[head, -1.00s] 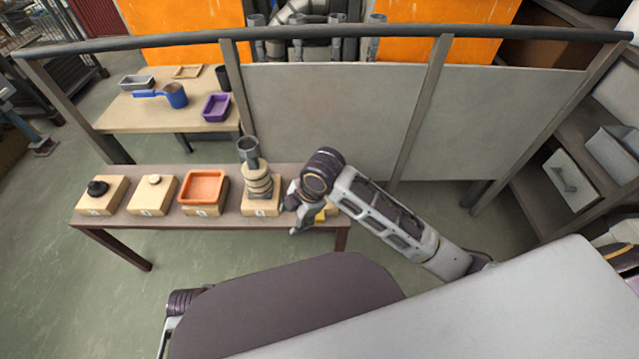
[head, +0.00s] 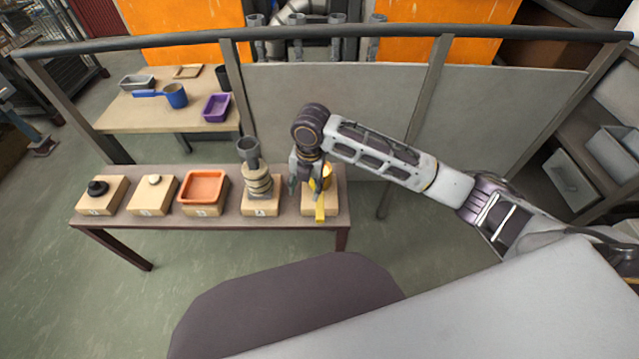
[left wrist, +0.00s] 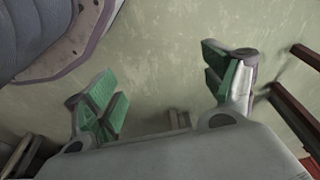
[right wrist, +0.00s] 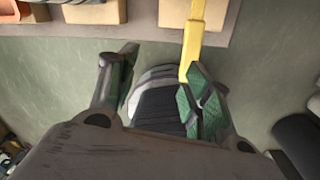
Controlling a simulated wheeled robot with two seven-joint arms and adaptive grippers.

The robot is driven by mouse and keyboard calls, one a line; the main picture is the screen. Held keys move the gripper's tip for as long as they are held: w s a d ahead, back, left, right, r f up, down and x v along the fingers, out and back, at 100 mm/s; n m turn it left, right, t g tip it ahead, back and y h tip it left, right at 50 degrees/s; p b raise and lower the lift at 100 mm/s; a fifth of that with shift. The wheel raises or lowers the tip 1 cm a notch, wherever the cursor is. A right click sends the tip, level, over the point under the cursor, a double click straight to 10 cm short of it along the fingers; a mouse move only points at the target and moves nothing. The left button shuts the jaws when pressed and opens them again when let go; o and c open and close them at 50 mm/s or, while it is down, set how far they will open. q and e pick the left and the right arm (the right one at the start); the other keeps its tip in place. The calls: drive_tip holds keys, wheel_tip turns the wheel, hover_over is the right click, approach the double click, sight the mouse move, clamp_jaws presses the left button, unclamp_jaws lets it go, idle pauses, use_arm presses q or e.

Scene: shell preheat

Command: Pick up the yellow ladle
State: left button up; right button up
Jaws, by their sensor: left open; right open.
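The yellow ladle (head: 321,211) rests on the rightmost wooden block (head: 309,208) of the near table. Its handle points toward me and hangs past the block's front edge; its cup is partly hidden behind my right gripper (head: 305,187). In the right wrist view the ladle's handle (right wrist: 194,38) comes down from the top and ends close to the right-hand finger of my gripper (right wrist: 160,78). The fingers are apart, with nothing held between them. My left gripper (left wrist: 163,82) is open and empty above the green floor; it is out of the head view.
The near table (head: 225,222) also holds a grey cup on stacked rings (head: 257,178), an orange tray (head: 203,186) and blocks with small knobs. A railing with grey panels (head: 330,110) stands behind. A back table (head: 120,115) carries a blue pan (head: 176,95) and a purple tray (head: 216,107).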

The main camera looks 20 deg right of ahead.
use_arm(q)
drive_tip(key=f, duration=0.1)
drive_tip(key=s+f, duration=0.1)
drive_tip(key=f, duration=0.1)
drive_tip(key=s+f, duration=0.1)
drive_tip(key=shift+f, duration=0.2)
use_arm(e)
drive_tip(key=w+d+r+n+h, duration=0.1)
drive_tip(key=w+d+r+n, duration=0.1)
drive_tip(key=d, duration=0.3)
drive_tip(key=shift+w+r+n+g, duration=0.3)
drive_tip(key=shift+w+r+n, duration=0.1)
drive_tip(key=shift+w, duration=0.35)
drive_tip(key=shift+f, duration=0.1)
wheel_tip(320, 180, down, 7)
drive_tip(key=shift+r+b, duration=0.1)
drive_tip(key=shift+b, duration=0.7)
drive_tip(key=shift+f, duration=0.8)
use_arm(q)
drive_tip(key=shift+g, duration=0.4)
drive_tip(key=r, duration=0.1)
drive_tip(key=d+r, duration=0.1)
drive_tip(key=r, duration=0.1)
drive_tip(key=w+r, duration=0.1)
drive_tip(key=r, duration=0.1)
drive_tip(key=shift+d+r, duration=0.2)
drive_tip(key=shift+d, duration=0.05)
drive_tip(key=shift+s+f, duration=0.15)
use_arm(e)
drive_tip(key=shift+f, duration=0.15)
